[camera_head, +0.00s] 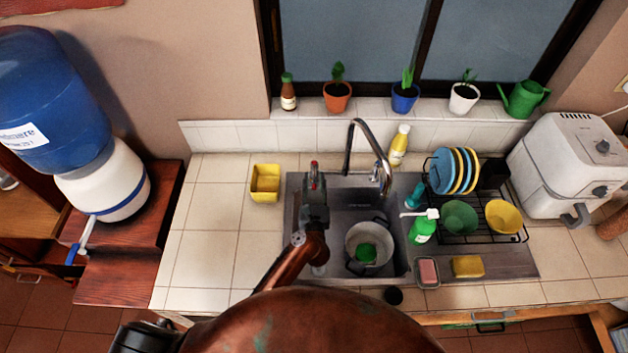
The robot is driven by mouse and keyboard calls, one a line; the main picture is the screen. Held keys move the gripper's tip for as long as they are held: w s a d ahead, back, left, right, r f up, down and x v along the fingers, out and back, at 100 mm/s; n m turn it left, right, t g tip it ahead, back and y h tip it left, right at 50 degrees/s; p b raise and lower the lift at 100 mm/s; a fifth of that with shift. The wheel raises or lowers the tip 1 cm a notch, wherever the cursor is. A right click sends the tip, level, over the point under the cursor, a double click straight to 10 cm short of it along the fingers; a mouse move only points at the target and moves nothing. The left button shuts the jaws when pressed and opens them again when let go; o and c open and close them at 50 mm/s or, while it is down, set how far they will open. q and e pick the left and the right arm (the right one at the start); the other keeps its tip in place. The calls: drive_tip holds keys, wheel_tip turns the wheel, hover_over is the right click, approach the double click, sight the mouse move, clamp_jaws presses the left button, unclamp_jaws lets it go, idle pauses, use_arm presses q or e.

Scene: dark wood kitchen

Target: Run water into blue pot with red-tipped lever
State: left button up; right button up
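A pot (381,241) with a pale grey inside and dark handles stands in the sink (334,217), with something green in its bottom. I see no clear blue on it. The curved metal faucet (379,150) rises behind the sink. No water stream is visible. My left gripper (314,178) is over the sink's left side, left of the faucet and behind and left of the pot. A small red tip shows at its far end; I cannot tell whether it is a lever's tip or part of the gripper. Its fingers are too small to read. My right gripper is out of view.
A yellow container (265,184) stands left of the sink. To the right are a green soap bottle (422,229), a sponge (467,266) and a dish rack (510,237). Plant pots, one blue (405,100), line the sill. The left counter is mostly clear.

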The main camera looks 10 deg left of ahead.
use_arm(q)
drive_tip(key=shift+c, duration=0.5)
clamp_jaws()
